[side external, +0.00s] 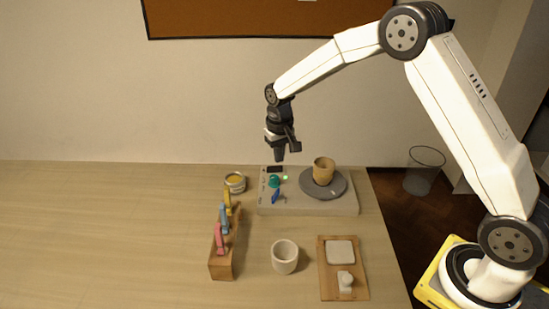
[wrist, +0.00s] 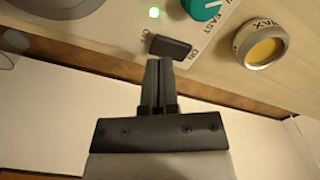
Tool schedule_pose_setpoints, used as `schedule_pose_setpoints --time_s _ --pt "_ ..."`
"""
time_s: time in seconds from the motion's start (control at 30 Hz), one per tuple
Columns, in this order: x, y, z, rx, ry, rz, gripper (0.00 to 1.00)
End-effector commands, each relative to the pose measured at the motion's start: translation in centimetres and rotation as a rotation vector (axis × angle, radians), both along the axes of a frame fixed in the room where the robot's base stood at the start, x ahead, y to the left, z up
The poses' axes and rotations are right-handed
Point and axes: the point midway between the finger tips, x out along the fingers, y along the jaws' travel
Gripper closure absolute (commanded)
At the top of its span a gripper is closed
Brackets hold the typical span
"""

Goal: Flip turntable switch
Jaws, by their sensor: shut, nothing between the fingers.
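The turntable's grey control box (side external: 310,204) stands at the table's back edge, with a round grey wheel (side external: 335,192) on top. The black switch (wrist: 169,46) is at the box's edge beside an "ON" label; it is small and dark in the side view (side external: 274,168). A green light (wrist: 154,12) beside it is lit. A teal knob (wrist: 203,8) is close by. My gripper (wrist: 157,62) is shut and empty, its fingertips just by the switch; it also hangs over the back of the box in the side view (side external: 280,158). I cannot tell whether they touch.
A tan cup (side external: 323,169) stands on the wheel. A jar with yellow wax (wrist: 262,48) is left of the box in the side view. A wooden rack (side external: 222,262) with coloured tools, a white cup (side external: 284,258) and a wooden board (side external: 330,285) are in front. The table's left is clear.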

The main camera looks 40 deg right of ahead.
Motion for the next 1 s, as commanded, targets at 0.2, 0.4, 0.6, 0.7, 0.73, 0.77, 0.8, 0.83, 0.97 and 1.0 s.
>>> schedule_pose_setpoints --time_s 0.2,0.4,0.6,0.7,0.73,0.77,0.8,0.83,0.97,1.0 --pt "0.0 0.0 -0.2 0.000 0.000 0.000 1.00" --pt "0.0 0.0 -0.5 0.000 0.000 0.000 1.00" --pt "0.0 0.0 -0.7 0.000 0.000 0.000 1.00" --pt "0.0 0.0 -0.8 0.000 0.000 0.000 1.00" --pt "0.0 0.0 -0.8 0.000 0.000 0.000 1.00" --pt "0.0 0.0 -0.8 0.000 0.000 0.000 1.00" --pt "0.0 0.0 -0.9 0.000 0.000 0.000 1.00" --pt "0.0 0.0 -0.9 0.000 0.000 0.000 1.00" --pt "0.0 0.0 -1.1 0.000 0.001 0.000 1.00" --pt "0.0 0.0 -1.1 0.000 0.001 0.000 1.00"
